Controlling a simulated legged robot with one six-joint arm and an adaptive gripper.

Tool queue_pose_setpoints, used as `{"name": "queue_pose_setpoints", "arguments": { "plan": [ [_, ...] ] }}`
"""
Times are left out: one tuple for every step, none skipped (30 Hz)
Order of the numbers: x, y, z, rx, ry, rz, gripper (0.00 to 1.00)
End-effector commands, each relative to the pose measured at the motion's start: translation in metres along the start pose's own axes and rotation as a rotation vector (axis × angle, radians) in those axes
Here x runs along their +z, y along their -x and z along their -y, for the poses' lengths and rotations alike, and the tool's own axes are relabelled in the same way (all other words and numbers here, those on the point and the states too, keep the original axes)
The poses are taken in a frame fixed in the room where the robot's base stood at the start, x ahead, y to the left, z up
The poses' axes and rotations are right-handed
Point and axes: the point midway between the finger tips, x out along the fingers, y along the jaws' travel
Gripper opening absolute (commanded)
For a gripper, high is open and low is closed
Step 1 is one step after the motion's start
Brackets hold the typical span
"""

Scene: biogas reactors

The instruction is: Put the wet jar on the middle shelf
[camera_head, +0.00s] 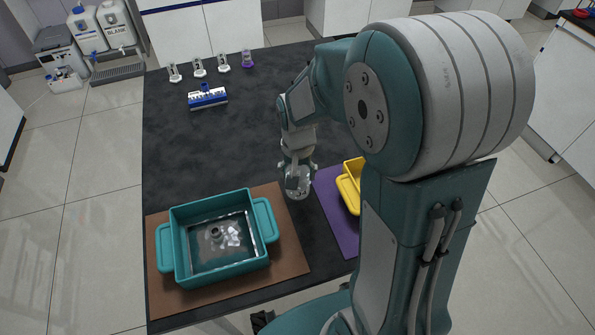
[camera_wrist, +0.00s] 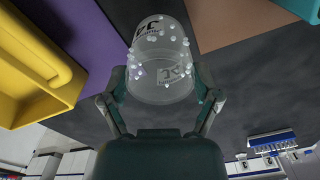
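The wet jar (camera_wrist: 161,65) is clear, with dark lettering and several water droplets on its wall. In the wrist view it sits between the two fingers of my gripper (camera_wrist: 161,92), which touch it on both sides. In the head view my gripper (camera_head: 297,172) points down over the dark table, with the jar (camera_head: 298,191) at its tips, between the brown and purple mats. I cannot tell whether the jar touches the table. No middle shelf can be made out in either view.
A teal tub (camera_head: 181,255) holding water and a small grey object stands on a brown mat (camera_head: 292,262). A yellow tub (camera_head: 349,190) stands on a purple mat (camera_head: 335,215).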

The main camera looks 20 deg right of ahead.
Motion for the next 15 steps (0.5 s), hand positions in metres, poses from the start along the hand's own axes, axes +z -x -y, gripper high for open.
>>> {"name": "queue_pose_setpoints", "arguments": {
  "plan": [
    [0.0001, -0.0002, -0.0001, 0.000, 0.000, 0.000, 0.98],
    [0.0001, -0.0002, -0.0001, 0.000, 0.000, 0.001, 1.00],
    [0.0001, -0.0001, -0.0001, 0.000, 0.000, 0.001, 1.00],
    [0.0002, -0.0001, -0.0001, 0.000, 0.000, 0.001, 1.00],
    [0.0001, -0.0001, -0.0001, 0.000, 0.000, 0.001, 1.00],
    [0.0001, -0.0001, -0.0001, 0.000, 0.000, 0.001, 1.00],
    [0.0001, -0.0001, -0.0001, 0.000, 0.000, 0.001, 1.00],
    [0.0002, -0.0001, -0.0001, 0.000, 0.000, 0.001, 1.00],
    [0.0002, -0.0001, -0.0001, 0.000, 0.000, 0.001, 1.00],
    [0.0001, 0.0000, -0.0001, 0.000, 0.000, 0.001, 1.00],
    [0.0001, 0.0000, -0.0001, 0.000, 0.000, 0.000, 1.00],
    [0.0001, 0.0000, -0.0001, 0.000, 0.000, 0.001, 1.00],
    [0.0001, 0.0001, -0.0001, 0.000, 0.000, 0.000, 1.00],
    [0.0001, 0.0006, 0.0000, 0.000, 0.000, 0.000, 1.00],
    [0.0000, 0.0022, 0.0000, 0.000, 0.000, -0.001, 1.00]
  ]
}}
